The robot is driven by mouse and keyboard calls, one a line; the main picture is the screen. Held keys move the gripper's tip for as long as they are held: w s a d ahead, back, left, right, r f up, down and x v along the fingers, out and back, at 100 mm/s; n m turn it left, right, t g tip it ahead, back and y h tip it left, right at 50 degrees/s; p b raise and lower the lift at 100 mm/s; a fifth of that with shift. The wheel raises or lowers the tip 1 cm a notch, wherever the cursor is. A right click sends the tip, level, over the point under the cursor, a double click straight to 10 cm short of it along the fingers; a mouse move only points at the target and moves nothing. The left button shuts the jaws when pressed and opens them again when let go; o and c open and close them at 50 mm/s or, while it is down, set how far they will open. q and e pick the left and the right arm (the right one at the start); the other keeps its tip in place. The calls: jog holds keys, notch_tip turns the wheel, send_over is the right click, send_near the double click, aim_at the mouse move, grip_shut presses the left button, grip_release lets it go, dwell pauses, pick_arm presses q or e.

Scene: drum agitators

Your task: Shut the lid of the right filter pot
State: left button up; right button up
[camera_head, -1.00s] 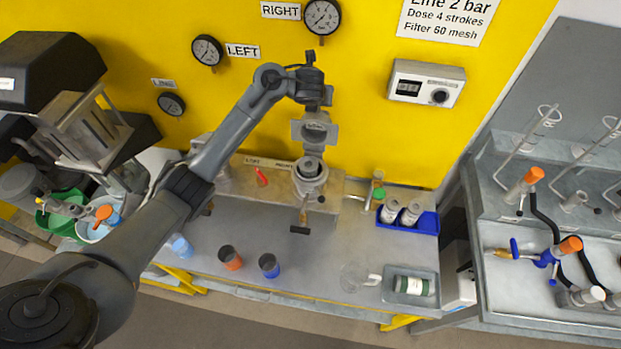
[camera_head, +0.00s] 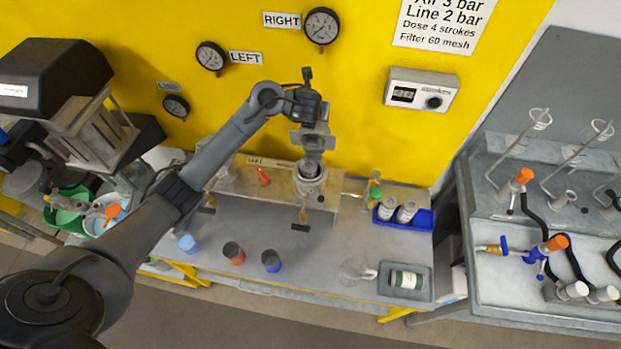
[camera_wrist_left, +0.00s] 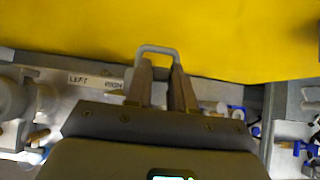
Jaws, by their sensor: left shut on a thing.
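The right filter pot (camera_head: 310,187) is a grey metal cylinder at the back of the bench, under the yellow wall. Its dark round mouth shows, so it stands open. My left gripper (camera_head: 312,142) is just above and behind this mouth. In the left wrist view, my left gripper (camera_wrist_left: 159,68) has its two fingers at a grey U-shaped handle (camera_wrist_left: 158,49) and is shut on it. The lid itself is mostly hidden by the gripper in the head view, so its exact tilt is unclear. My right gripper is not in view.
A handled valve (camera_head: 301,226) hangs in front of the pot. The bench middle is clear.

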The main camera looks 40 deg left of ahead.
pick_arm(q)
jog(key=shift+s+d+r+p, duration=0.2)
jog(key=shift+s+p, duration=0.25)
jog(key=shift+p, duration=0.15)
jog(key=shift+s+d+f+p, duration=0.25)
jog(key=shift+s+d+p, duration=0.25)
jog(key=shift+s, duration=0.3)
jog(key=shift+s+d+f+p, duration=0.2)
jog(key=shift+s+d+p, duration=0.25)
jog(key=shift+s, duration=0.3)
jog(key=s, duration=0.1)
jog(key=s+d+f, duration=0.1)
jog(key=s+d+p, duration=0.1)
jog(key=shift+s+f, duration=0.35)
jog(key=shift+f, duration=0.05)
